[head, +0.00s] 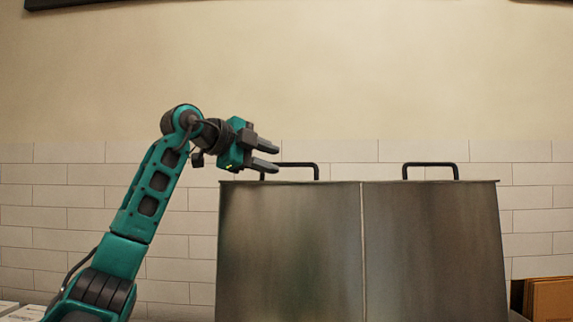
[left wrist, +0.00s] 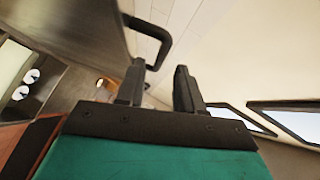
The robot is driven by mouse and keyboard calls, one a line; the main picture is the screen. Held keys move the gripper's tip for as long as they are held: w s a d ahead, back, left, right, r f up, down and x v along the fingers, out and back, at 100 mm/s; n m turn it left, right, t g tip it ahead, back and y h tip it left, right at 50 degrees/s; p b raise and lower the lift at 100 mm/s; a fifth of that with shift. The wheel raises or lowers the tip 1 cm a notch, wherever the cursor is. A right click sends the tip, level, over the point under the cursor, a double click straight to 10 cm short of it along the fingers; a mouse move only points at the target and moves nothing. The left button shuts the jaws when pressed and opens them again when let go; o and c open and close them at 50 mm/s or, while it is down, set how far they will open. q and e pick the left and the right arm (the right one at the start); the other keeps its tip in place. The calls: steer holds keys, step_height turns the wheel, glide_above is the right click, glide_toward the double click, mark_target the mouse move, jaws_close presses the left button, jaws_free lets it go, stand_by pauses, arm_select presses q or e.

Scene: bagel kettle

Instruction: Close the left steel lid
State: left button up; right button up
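Two steel panels stand side by side with a vertical seam between them, and they look like the lids raised upright. The left steel lid (head: 290,250) has a black bar handle (head: 317,170) at its top edge. My left gripper (head: 277,157) is at the lid's top left corner, its fingers apart and pointing right. The fingers overlap the left end of the handle in the head view. In the left wrist view the handle (left wrist: 160,40) is just beyond the fingertips (left wrist: 158,72), near the left finger. My right gripper is not in view.
The right steel lid (head: 430,250) stands beside the left one, with its own black handle (head: 430,164). A tiled wall (head: 80,180) is behind. Brown boxes (head: 550,298) stand at the lower right. The space above the lids is clear.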

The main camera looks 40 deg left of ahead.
mark_target(284, 164)
arm_select(q)
steer(key=x, duration=0.6)
steer(key=shift+p, duration=0.35)
steer(key=shift+s, duration=0.1)
steer(key=shift+c, duration=0.3)
jaws_close()
